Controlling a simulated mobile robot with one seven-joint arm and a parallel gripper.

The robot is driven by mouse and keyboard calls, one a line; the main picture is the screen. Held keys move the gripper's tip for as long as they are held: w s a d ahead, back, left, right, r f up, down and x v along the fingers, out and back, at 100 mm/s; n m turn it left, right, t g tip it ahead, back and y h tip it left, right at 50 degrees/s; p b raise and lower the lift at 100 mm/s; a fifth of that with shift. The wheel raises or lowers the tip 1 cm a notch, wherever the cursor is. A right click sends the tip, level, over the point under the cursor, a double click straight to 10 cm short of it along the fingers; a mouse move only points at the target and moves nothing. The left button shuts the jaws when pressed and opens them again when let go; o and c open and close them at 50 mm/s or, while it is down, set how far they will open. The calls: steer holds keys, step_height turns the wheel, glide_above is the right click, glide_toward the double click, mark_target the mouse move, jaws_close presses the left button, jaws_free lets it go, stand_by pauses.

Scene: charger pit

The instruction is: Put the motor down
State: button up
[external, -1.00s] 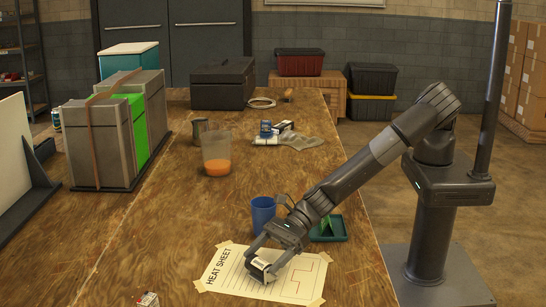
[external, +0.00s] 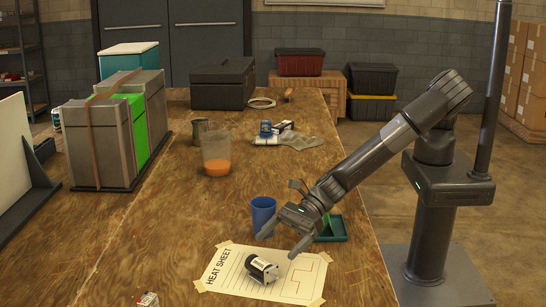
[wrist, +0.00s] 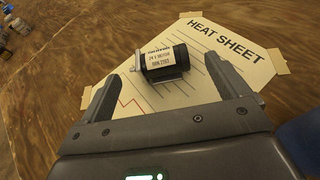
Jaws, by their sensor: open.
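The motor (external: 262,269) is a small black and silver cylinder with a white label. It lies on its side on the heat sheet (external: 225,285), a white paper taped to the wooden table. In the wrist view the motor (wrist: 164,62) lies beyond and between my finger tips, apart from both, its label facing up. My gripper (external: 278,243) is open and empty, raised above and behind the motor in the external view. Its two fingers also show in the wrist view (wrist: 165,88).
A blue cup (external: 262,214) and a green tray (external: 332,230) stand close behind my gripper. A clear beaker with orange liquid (external: 216,157) stands farther back. A small box (external: 147,299) sits at the front edge.

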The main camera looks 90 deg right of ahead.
steer(key=v, duration=0.6)
steer(key=shift+s+d, duration=0.2)
steer(key=shift+s, duration=0.05)
steer(key=shift+r, duration=0.1)
